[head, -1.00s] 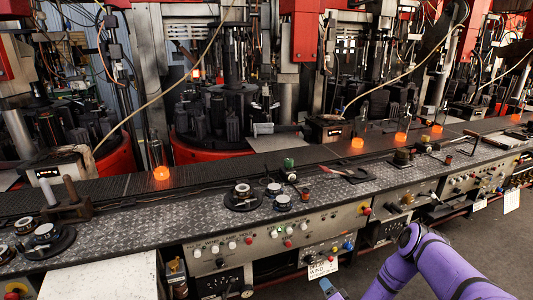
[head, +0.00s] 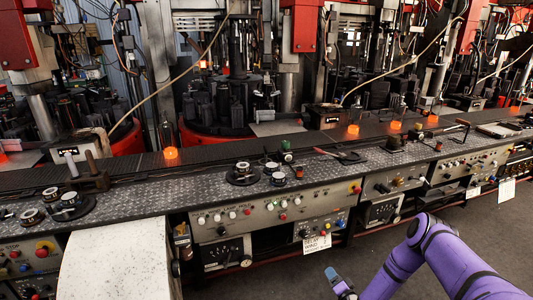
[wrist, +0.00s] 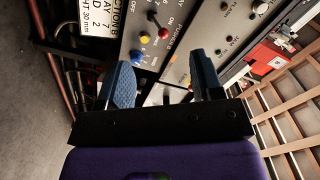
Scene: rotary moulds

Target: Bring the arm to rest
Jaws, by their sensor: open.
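My purple arm (head: 440,258) comes in at the lower right of the head view, bent at its elbow. My gripper (head: 340,284) shows at the bottom edge of that view, low in front of the machine line and partly cut off. In the wrist view my gripper (wrist: 162,85) has its two blue fingers spread apart, with nothing between them. Beyond the fingers is a grey control panel (wrist: 182,45) with knobs and buttons, seen turned on its side. I cannot tell the exact gap between the fingertips and the panel.
A long dark conveyor bench (head: 215,200) crosses the head view, with gauges on top and control panels below. A white slab (head: 118,262) stands at lower left. A white label card (head: 317,242) hangs from the front. Grey floor (head: 415,215) is open at right.

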